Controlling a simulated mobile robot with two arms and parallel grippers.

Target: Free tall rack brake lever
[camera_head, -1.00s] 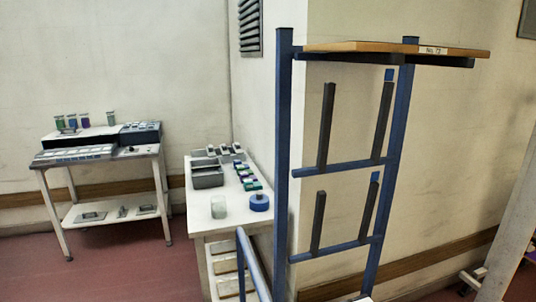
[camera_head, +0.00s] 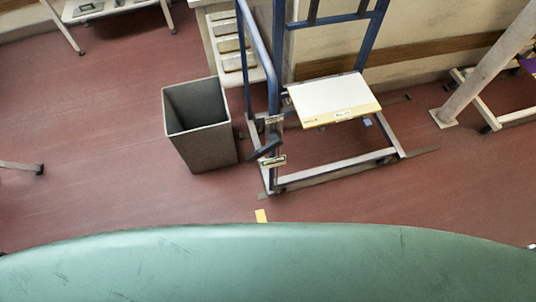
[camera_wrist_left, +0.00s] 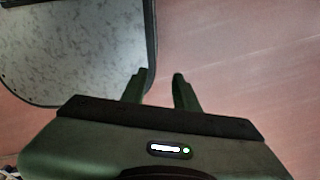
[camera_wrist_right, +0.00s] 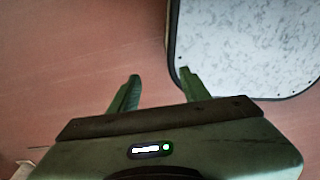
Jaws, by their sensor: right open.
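The tall rack (camera_head: 340,165) is a blue upright frame with a pale low base, standing on the red floor right of centre in the head view. A short dark blue bar (camera_head: 264,149), which looks like the brake lever, sticks out low on its front left post. It sits between two small pale label plates, one above and one below. My left gripper (camera_wrist_left: 158,76) and right gripper (camera_wrist_right: 160,75) show only in their own wrist views. Both have their fingers apart with nothing between them, over reddish floor, and the rack is in neither wrist view.
A grey open bin (camera_head: 200,130) stands just left of the rack's lever side. A white bench with drawers (camera_head: 232,55) is behind it. A slanted pale post (camera_head: 480,75) stands at the right.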

